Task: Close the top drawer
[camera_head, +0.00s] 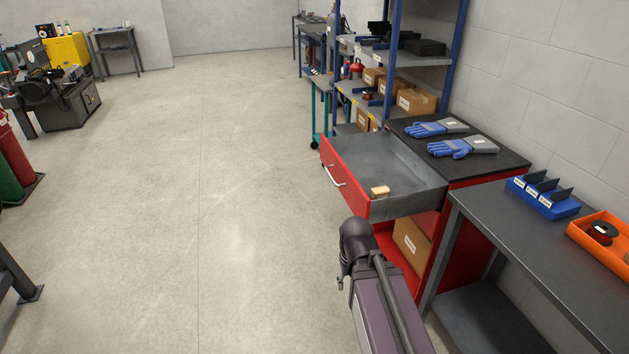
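The top drawer (331,160) of the red cabinet (447,240) is pulled far out toward the left. It has a red front with a silver handle (334,177) and a grey inside. A small tan block (380,191) lies in its near front corner. My arm reaches up from the bottom edge, and its dark rounded joint shows just below the drawer's near side. I cannot tell from this view whether the arm touches the drawer. My gripper's fingers do not show.
Two blue-and-grey gloves (463,147) lie on the cabinet's dark top. A cardboard box (411,243) sits below the drawer. A grey workbench (505,226) with blue (543,199) and orange bins (604,248) stands at the right. The floor (200,200) left of the drawer is clear.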

